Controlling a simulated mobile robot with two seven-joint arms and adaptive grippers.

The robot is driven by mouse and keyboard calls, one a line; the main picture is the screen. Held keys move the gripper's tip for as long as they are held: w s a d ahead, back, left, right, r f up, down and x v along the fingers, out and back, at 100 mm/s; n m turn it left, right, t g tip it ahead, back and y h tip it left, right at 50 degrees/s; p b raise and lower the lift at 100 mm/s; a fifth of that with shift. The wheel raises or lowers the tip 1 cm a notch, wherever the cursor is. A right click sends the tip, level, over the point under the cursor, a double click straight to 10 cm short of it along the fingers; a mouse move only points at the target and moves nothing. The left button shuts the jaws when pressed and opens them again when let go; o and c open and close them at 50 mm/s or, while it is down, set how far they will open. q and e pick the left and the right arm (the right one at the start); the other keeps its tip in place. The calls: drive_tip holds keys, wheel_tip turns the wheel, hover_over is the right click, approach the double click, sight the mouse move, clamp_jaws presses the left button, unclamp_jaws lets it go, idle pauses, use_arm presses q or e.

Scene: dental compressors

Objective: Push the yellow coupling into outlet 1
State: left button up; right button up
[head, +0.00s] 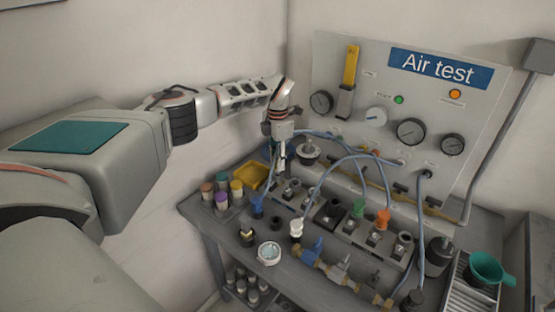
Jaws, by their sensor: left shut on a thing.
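My left gripper (281,160) points down over the back left of the bench, above a grey socket block (287,194). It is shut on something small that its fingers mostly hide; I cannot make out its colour. A blue hose runs close beside it. I cannot pick out a yellow coupling for certain. A green coupling (358,208) and an orange coupling (384,217) stand in the block further right. My right gripper is not in view.
The Air test panel (470,125) with gauges stands behind the bench. Blue hoses (340,160) arch across the middle. Several capped jars (221,200), a yellow tray (251,176), a white coupling (296,228) and a teal funnel (488,268) stand around. The front left bench is partly clear.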

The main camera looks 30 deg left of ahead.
use_arm(q)
drive_tip(key=shift+f+b, duration=0.3)
drive_tip(key=shift+f, duration=0.8)
drive_tip(key=o, duration=1.2)
drive_tip(key=shift+r, duration=0.15)
wheel_tip(320, 180, up, 12)
drive_tip(key=shift+f, duration=0.1)
